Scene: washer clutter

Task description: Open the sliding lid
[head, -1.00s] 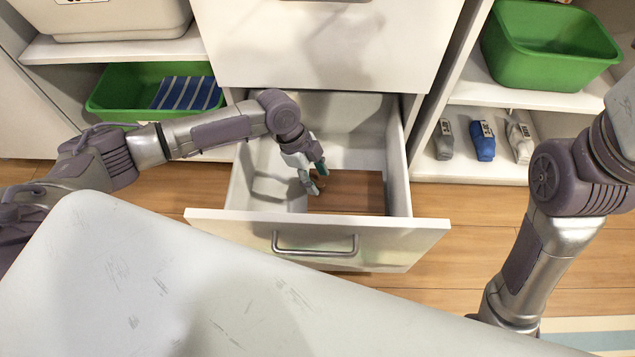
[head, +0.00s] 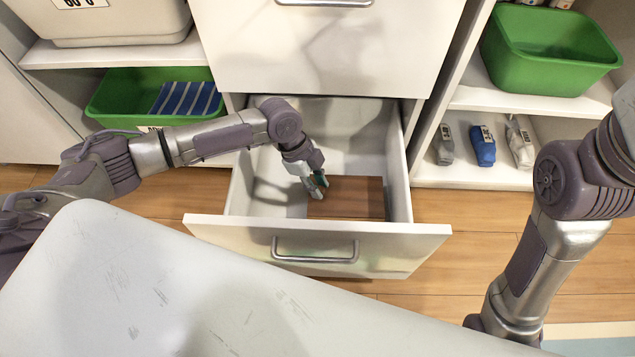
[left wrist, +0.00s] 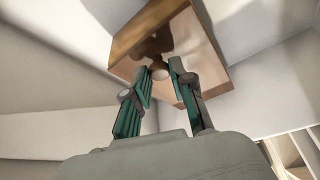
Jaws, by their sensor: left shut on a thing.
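A brown wooden box (head: 352,198) sits inside the pulled-out white drawer, against the drawer floor. The left wrist view shows its glossy top (left wrist: 185,45), which I take for the sliding lid, with a small round knob (left wrist: 160,70) near one edge. My left gripper (head: 320,186) reaches down into the drawer at the left part of the box. In the left wrist view its teal-padded fingers (left wrist: 161,72) stand on either side of the knob and are shut on it. I cannot tell whether the lid has slid. My right gripper is out of view.
A pale, scratched surface (head: 130,270) fills the foreground. Green tubs (head: 550,60) and several small cloth-like items (head: 483,146) sit on side shelves.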

